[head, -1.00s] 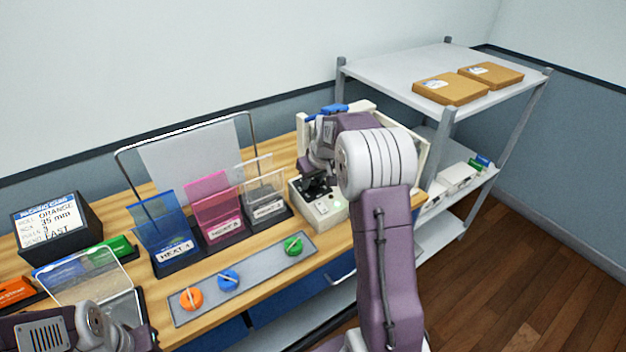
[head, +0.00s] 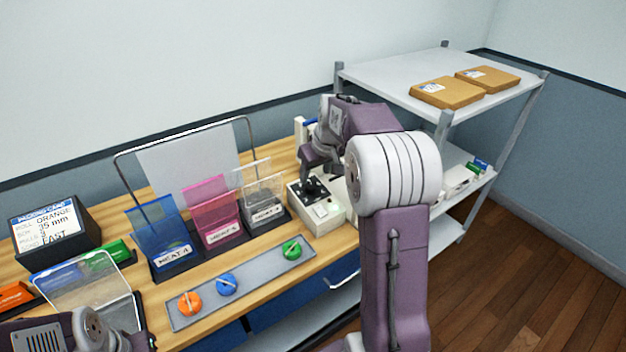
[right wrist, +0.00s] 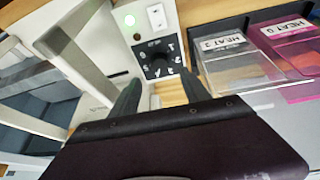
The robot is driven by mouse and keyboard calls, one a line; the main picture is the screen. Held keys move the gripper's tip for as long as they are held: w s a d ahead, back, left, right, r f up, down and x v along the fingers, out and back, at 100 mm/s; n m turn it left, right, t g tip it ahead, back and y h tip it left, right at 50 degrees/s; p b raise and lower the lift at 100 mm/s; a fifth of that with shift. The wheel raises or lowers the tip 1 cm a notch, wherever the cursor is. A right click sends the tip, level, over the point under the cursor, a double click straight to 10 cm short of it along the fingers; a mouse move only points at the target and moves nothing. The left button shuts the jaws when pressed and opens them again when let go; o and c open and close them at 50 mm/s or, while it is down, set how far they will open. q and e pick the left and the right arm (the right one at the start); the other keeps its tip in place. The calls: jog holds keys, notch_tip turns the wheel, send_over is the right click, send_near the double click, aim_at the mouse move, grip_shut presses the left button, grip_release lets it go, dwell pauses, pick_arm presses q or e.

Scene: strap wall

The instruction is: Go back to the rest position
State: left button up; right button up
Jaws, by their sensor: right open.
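My right gripper (head: 318,166) is above the back right of the bench, over the white control box (head: 326,212). In the right wrist view its two dark fingers (right wrist: 158,92) are apart with nothing between them. I cannot tell the exact gap between fingers and dial. My left arm shows only in the bottom left corner of the head view; its fingers are outside the picture.
Blue, pink and clear labelled holders (head: 219,222) stand left of the box. A grey strip (head: 256,277) with orange, blue and green knobs lies in front. A card box (head: 50,232) stands far left. A metal shelf (head: 385,85) with two cartons (head: 447,92) is at right.

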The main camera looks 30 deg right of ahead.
jog(key=shift+s+r, duration=0.25)
jog(key=shift+r, duration=0.4)
jog(key=s+a+f+n+g+y, duration=0.1)
jog(key=s+a+f+n, duration=0.2)
jog(key=a, duration=0.7)
jog(key=s+a+f+m+g, duration=0.1)
jog(key=s+a+f, duration=0.1)
jog(key=s+f, duration=0.4)
jog(key=s+a+f+m+g, duration=0.1)
jog(key=s+f, duration=0.5)
jog(key=s, duration=0.7)
jog(key=shift+a+m+g, duration=0.3)
jog(key=shift+a+m, duration=0.4)
jog(key=shift+a, duration=0.3)
